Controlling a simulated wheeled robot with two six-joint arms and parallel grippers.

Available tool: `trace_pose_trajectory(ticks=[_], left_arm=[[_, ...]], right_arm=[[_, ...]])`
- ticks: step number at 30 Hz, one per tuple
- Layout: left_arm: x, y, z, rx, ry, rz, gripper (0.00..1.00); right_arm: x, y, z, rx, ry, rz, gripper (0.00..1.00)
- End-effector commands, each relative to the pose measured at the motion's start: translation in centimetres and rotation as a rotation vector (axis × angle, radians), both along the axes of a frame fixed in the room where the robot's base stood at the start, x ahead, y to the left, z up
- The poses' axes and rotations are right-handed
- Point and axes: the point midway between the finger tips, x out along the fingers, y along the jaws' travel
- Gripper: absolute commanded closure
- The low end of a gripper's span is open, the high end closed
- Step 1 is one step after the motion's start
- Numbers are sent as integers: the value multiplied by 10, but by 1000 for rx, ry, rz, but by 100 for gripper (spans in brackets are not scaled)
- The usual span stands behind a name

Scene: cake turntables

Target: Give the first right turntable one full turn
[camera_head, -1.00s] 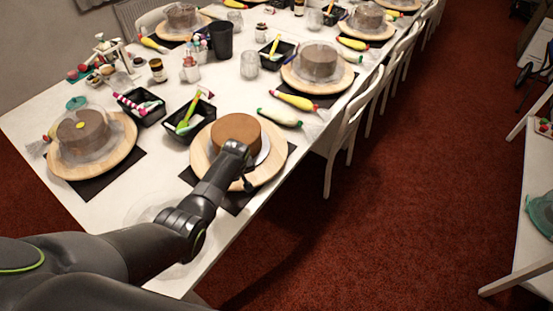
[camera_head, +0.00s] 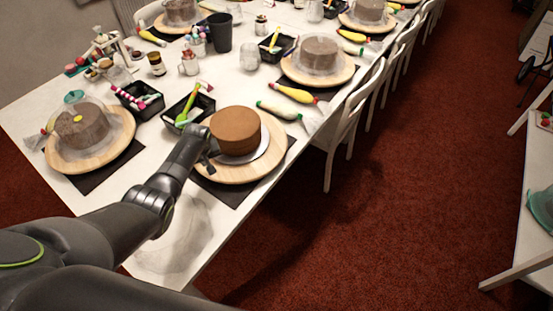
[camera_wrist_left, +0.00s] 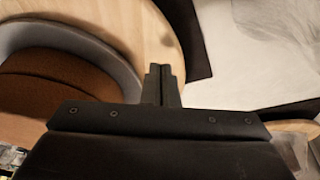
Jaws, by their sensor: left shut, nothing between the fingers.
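The first right turntable (camera_head: 240,176) is a round pale wooden disc on a dark mat at the near right edge of the table. A smooth brown cake (camera_head: 235,131) stands on it on a silver board (camera_head: 262,150). My left gripper (camera_head: 212,148) is over the disc's left side, beside the cake. In the left wrist view, the shut, empty fingers (camera_wrist_left: 163,84) point at the wooden rim (camera_wrist_left: 130,28), with the cake (camera_wrist_left: 60,88) and board (camera_wrist_left: 80,42) to the left. Whether the fingertips touch the wood cannot be told. My right gripper is not in view.
A covered cake on another turntable (camera_head: 110,155) stands to the left. A black tray (camera_head: 188,112) with a green-handled tool is just behind my gripper. Piping bags (camera_head: 280,110) lie to the right. Chairs (camera_head: 345,125) line the right edge.

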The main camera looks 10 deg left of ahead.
Motion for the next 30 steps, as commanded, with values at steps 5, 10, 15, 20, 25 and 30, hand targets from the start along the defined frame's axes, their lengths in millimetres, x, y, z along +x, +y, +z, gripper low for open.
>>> trace_pose_trajectory(ticks=[5, 10, 15, 20, 25, 30], left_arm=[[0, 0, -1, 0, 0, 0, 100], [0, 0, -7, 0, 0, 0, 100], [0, 0, -14, 0, 0, 0, 100], [0, 0, -20, 0, 0, 0, 100], [0, 0, -27, 0, 0, 0, 100], [0, -2, -27, 0, 0, 0, 100]], right_arm=[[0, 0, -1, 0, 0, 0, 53], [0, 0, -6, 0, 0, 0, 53], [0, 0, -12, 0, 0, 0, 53], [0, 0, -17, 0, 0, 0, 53], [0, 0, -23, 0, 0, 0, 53], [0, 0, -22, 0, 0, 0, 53]])
